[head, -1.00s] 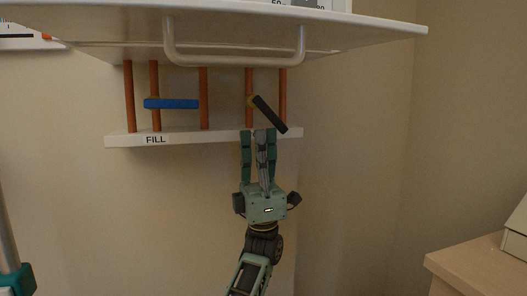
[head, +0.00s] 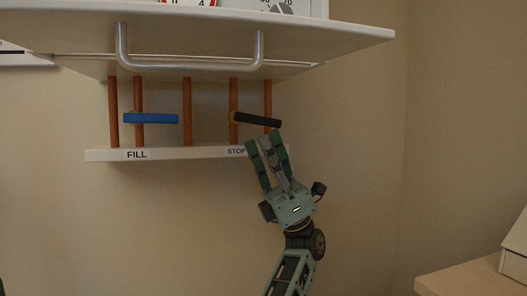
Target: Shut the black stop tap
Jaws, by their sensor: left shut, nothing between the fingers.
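The black stop tap (head: 257,120) is a bar handle on a copper pipe under the white boiler casing. It points right and slopes slightly down, close to level. The label STOP (head: 236,152) is on the white strip below it, partly covered by my gripper. My left gripper (head: 263,139) reaches up from below, tilted to the left. It is shut with nothing held. Its fingertips are just under the right part of the black handle; I cannot tell whether they touch it. My right gripper is not in view.
A blue tap handle (head: 151,118) lies level to the left, above the label FILL (head: 137,155). Several copper pipes (head: 187,110) stand between the casing and the white strip (head: 195,153). A metal rail (head: 190,66) hangs in front. A wooden cabinet (head: 475,281) is at lower right.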

